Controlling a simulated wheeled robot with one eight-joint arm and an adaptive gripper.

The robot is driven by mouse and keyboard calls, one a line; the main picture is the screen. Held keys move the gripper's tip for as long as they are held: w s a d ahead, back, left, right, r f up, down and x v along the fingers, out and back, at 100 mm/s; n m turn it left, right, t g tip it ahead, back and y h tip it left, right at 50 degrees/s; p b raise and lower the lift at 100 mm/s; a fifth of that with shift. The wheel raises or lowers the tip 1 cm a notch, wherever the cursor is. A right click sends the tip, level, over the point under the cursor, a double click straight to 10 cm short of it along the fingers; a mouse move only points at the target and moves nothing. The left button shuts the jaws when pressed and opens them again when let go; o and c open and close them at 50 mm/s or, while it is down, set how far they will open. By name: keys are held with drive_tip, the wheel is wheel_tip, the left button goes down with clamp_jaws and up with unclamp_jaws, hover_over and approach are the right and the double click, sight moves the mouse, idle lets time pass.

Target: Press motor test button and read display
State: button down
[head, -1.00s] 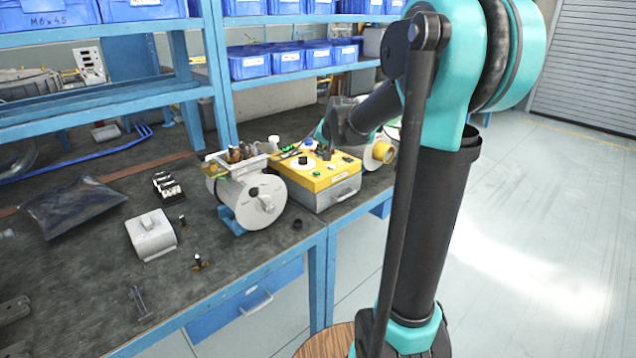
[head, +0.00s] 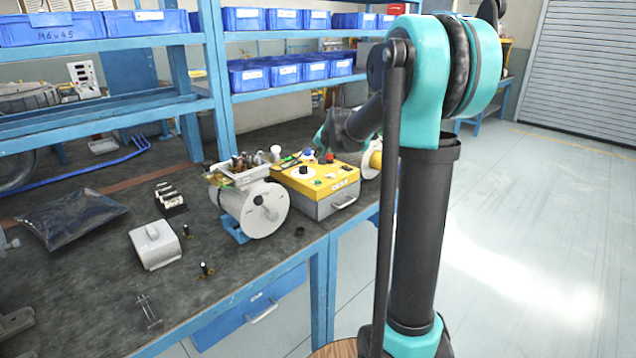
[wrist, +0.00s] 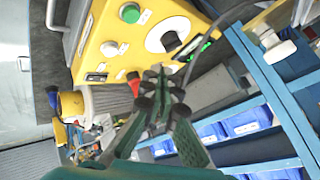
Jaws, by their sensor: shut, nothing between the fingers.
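A yellow-topped test box (head: 326,184) with a grey drawer-like front stands on the bench. In the wrist view its yellow panel (wrist: 97,30) carries a green button (wrist: 130,13), a white button (wrist: 110,48), a dark knob on a white dial (wrist: 170,41), a red button (wrist: 133,80) and a small display lit green (wrist: 204,48). Its reading is too small to make out. My gripper (wrist: 158,80) is shut and empty, its tips beside the panel near the red button in the picture. Contact cannot be told. In the head view the fingers are not clearly visible.
A grey block (head: 155,245), small black-capped parts and a dark bag (head: 72,218) lie on the bench. Shelves with blue bins (head: 248,78) rise behind. The floor (head: 530,230) at right is clear.

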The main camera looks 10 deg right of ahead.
sight(319, 182)
drive_tip(key=shift+f, duration=3.25)
drive_tip(key=shift+f, duration=0.15)
drive_tip(key=shift+f, duration=0.25)
drive_tip(key=shift+f, duration=0.4)
drive_tip(key=shift+r, duration=0.85)
drive_tip(key=shift+r, duration=2.5)
